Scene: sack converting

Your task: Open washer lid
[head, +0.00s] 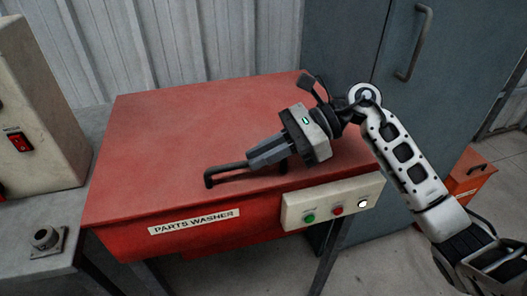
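The parts washer is a red box on dark legs, with a "PARTS WASHER" label (194,221) on its front. Its flat red lid (190,130) lies closed. A black bar handle (222,173) sits along the lid's front edge. My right gripper (257,160) reaches in from the right, with its grey fingers at the right part of the handle, overlapping it in the picture. The gripper hides that part of the handle, so I cannot tell whether the fingers are closed on it or just beside it. My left gripper is not in view.
A cream control box (332,201) with green, red and white buttons is on the washer's front right. A grey bench (30,276) with a beige machine (35,110) stands left. A grey cabinet (345,45) stands behind, and a red box (468,177) is at the right.

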